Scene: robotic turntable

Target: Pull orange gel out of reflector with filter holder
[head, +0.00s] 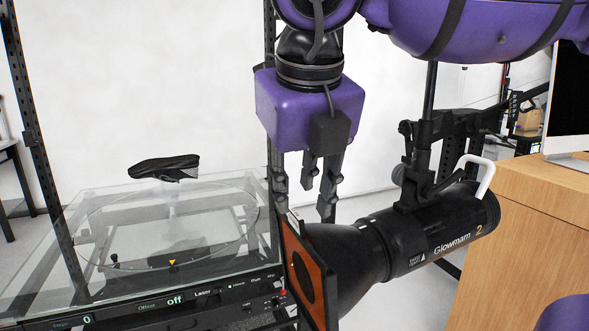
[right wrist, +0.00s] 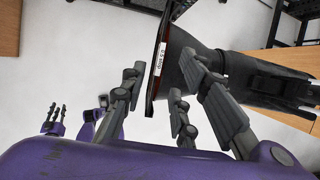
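The orange gel (head: 296,259) sits in a flat square filter holder (head: 312,236) on the front of the black reflector (head: 348,250). A dark round opening shows in its middle. In the right wrist view the filter holder (right wrist: 160,55) is seen edge-on with a white label. My right gripper (head: 308,190) points down from above at the holder's upper edge. Its fingers are spread, with the holder's plane between them in the right wrist view. Contact cannot be told. Part of my left gripper (right wrist: 56,118) seems to show small at the lower left there; its opening is unclear.
The reflector belongs to a black studio light (head: 440,238) hung on a stand. A wooden desk (head: 530,230) with a monitor stands at the right.

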